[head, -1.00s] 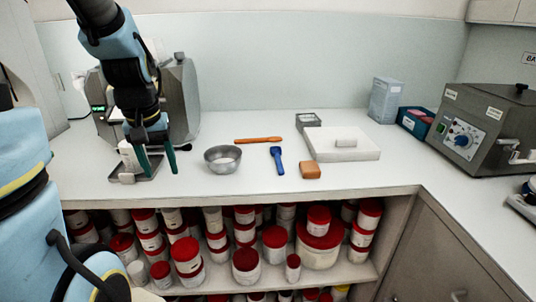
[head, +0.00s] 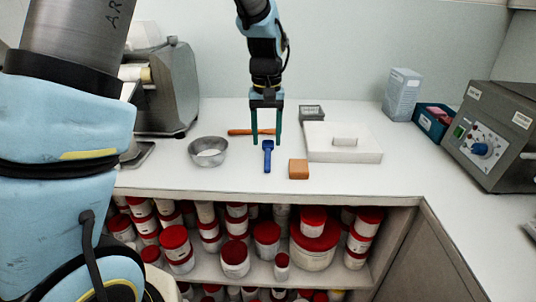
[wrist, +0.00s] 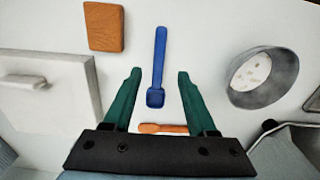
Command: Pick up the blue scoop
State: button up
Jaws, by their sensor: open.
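The blue scoop (head: 268,154) lies on the white counter, its handle pointing toward the front edge and its bowl toward the back. In the wrist view the blue scoop (wrist: 157,70) runs up the picture between the fingers, with its bowl nearest them. My gripper (head: 267,142) is open and empty, pointing down over the scoop, with one green finger to each side of it. In the wrist view my gripper (wrist: 155,74) is apart from the scoop; its exact height above the counter is hard to tell.
An orange utensil (head: 253,132) lies behind the scoop. A metal bowl (head: 209,152) stands left, an orange-brown block (head: 298,169) lies close on the right, and a white lidded box (head: 343,150) is beyond it. The counter in front of the scoop is clear.

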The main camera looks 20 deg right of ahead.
aim_at(267, 159)
jog(key=shift+s+f+p, duration=0.2)
jog(key=shift+f+p, duration=0.3)
jog(key=shift+f, duration=0.85)
jog(key=shift+s+f+p, duration=0.2)
jog(key=shift+f+p, duration=0.25)
jog(key=shift+f, duration=0.9)
jog(key=shift+c, duration=0.4)
grip_shut()
